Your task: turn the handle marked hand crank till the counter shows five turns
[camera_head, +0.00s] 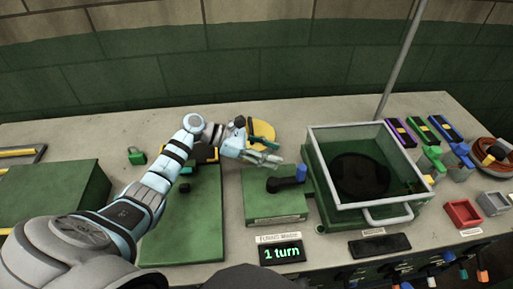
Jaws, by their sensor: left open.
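The hand crank (285,184) is a black arm with an upright blue knob (301,172) at its right end. It sits on a low green box (262,207) in the middle of the table. The counter (281,253) in front of the box reads "1 turn" in green on a black display. My left gripper (276,158) is open and empty. It is a little up and left of the blue knob and appears apart from it. My right gripper is not in view.
A glass-topped box (362,208) with a grey frame stands right of the crank. A yellow round object (262,130) lies behind my left gripper. A green board (190,230) lies to the left. Red (463,213) and grey bins stand at the right.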

